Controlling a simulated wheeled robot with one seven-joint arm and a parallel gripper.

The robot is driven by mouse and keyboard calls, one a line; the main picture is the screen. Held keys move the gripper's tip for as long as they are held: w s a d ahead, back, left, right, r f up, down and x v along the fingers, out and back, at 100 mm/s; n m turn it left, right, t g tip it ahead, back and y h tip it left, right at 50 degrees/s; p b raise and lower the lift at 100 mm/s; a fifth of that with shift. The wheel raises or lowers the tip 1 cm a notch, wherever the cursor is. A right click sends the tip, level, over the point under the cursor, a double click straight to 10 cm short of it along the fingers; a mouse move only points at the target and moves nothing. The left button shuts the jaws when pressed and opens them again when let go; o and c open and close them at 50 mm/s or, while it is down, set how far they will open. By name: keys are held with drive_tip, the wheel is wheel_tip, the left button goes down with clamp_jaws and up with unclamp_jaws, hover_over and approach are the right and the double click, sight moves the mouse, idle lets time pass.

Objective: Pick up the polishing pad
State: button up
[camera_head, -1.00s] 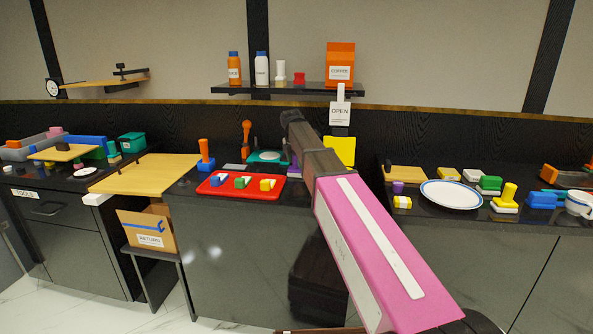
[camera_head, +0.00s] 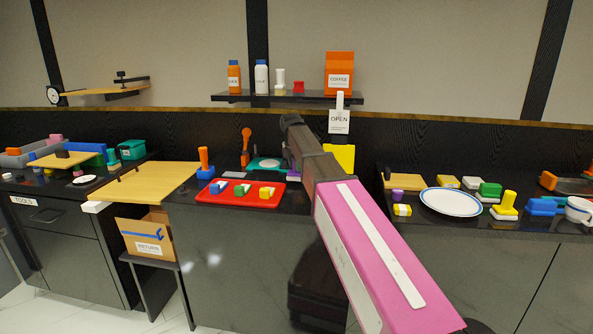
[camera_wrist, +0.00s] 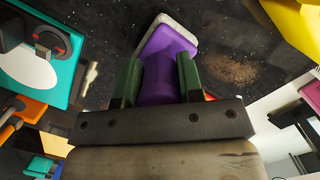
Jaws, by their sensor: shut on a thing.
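The polishing pad (camera_wrist: 168,42) looks like a purple block with a purple grip and a pale edge along its far side. It shows in the wrist view at top middle, over the dark speckled counter. My gripper (camera_wrist: 159,62) has its two green fingers on either side of the purple grip and is shut on it. I cannot tell whether the pad touches the counter or hangs just above it. In the head view my arm hides the fingers and most or all of the pad.
A teal device with a white oval (camera_wrist: 22,72) lies left of the pad. A yellow object (camera_wrist: 295,22) is at upper right, and a brownish patch (camera_wrist: 237,72) marks the counter. A red tray with blocks (camera_head: 217,202) and a white plate (camera_head: 451,203) stand either side of my arm.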

drive_tip(key=r, duration=0.2)
drive_tip(key=s+r, duration=0.1)
drive_tip(key=shift+a, duration=0.35)
drive_tip(key=s+a+r, duration=0.6)
drive_tip(key=s, duration=0.2)
drive_tip(key=shift+s+a, duration=0.15)
drive_tip(key=shift+a, duration=0.05)
drive_tip(key=shift+r, duration=0.1)
